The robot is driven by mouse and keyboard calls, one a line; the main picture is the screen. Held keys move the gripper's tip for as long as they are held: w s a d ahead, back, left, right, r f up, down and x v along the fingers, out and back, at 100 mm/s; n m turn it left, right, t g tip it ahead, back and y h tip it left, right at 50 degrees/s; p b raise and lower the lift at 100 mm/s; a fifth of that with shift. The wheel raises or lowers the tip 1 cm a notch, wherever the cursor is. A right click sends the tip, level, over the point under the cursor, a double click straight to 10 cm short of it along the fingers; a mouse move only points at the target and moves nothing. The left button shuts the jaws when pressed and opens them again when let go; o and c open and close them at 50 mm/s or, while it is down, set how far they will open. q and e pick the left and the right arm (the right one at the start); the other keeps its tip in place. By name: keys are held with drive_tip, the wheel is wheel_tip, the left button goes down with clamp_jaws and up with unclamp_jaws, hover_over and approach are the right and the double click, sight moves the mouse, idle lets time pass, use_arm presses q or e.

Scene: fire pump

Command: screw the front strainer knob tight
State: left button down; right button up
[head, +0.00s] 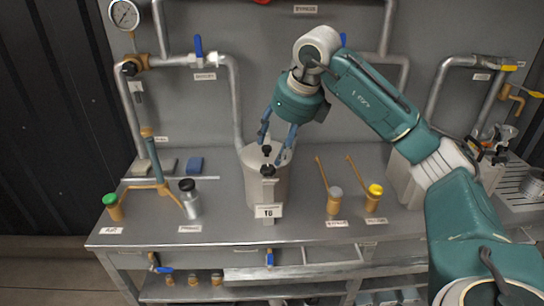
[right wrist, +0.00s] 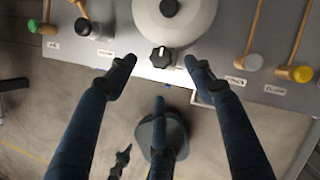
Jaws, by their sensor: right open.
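The strainer is a pale grey round canister (head: 263,192) on the bench, with a lid. Its front knob (head: 268,170), black and ribbed, sits at the canister's front edge; in the right wrist view the front knob (right wrist: 161,56) shows a pale pointer mark. A second black knob (head: 267,150) stands on the lid behind it, and shows at the top of the right wrist view (right wrist: 169,7). My right gripper (head: 277,146) is above the canister, pointing down, with fingers spread and empty. In the right wrist view the front knob appears between its fingertips (right wrist: 160,64); contact is not visible. My left gripper is out of view.
Pipes (head: 236,105) run up the wall behind.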

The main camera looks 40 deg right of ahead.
drive_tip(key=shift+v, duration=1.75)
